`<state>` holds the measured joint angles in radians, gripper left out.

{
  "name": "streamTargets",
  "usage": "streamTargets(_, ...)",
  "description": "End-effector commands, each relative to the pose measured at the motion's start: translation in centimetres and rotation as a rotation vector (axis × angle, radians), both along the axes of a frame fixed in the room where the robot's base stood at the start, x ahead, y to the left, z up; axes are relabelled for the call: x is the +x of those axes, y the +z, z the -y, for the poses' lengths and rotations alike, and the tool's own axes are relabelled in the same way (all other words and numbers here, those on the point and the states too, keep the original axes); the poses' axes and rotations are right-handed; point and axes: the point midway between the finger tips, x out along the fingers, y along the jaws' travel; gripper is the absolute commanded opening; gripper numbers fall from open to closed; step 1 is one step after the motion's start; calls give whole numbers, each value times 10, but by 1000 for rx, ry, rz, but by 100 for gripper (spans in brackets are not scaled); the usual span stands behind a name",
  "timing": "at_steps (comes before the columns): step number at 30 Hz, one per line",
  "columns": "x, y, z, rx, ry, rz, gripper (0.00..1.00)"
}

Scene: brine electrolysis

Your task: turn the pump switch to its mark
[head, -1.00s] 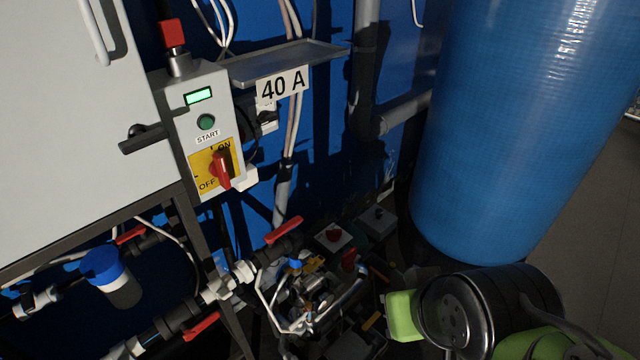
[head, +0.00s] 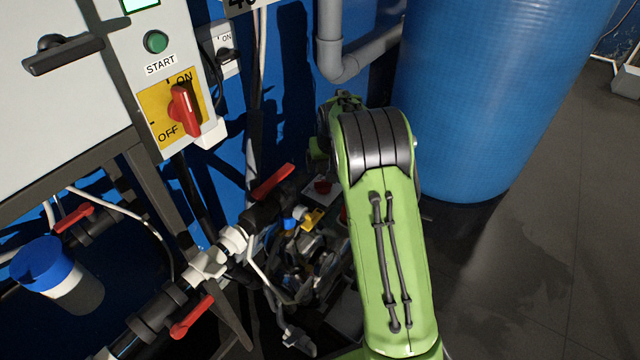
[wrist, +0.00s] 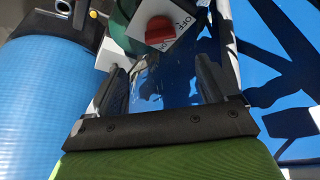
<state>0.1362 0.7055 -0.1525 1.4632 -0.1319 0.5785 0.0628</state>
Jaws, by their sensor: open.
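A red rotary knob (wrist: 159,30) sits on a white plate with OFF lettering in the wrist view. It lies beyond the fingertips, apart from them, roughly between them. My gripper (wrist: 158,70) is open and empty. In the head view my arm hides most of the gripper. A red knob on a pale plate (head: 322,186) shows low beside my arm; it may be the same one. Another red switch (head: 184,111), on a yellow ON/OFF plate, is on the grey control box below the green START button (head: 155,41); its handle is near upright. No mark is clearly readable on the pale plate.
A large blue tank (head: 495,90) stands right of my arm. A grey pipe (head: 345,65) runs behind it. Pipes with red valve levers (head: 273,181) and a blue-capped filter (head: 45,262) fill the lower left. Open floor (head: 560,220) lies at the right.

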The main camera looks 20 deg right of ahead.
Motion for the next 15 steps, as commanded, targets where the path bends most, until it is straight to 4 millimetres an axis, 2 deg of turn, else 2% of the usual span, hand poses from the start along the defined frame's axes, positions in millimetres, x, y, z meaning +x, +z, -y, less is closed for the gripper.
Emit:
streamTargets(1, 4, -18, 1, 1, 0, -4, 85)
streamTargets(9, 30, -80, 6, 0, 1, -3, 85)
streamTargets(15, 43, -109, 8, 1, 1, -2, 85)
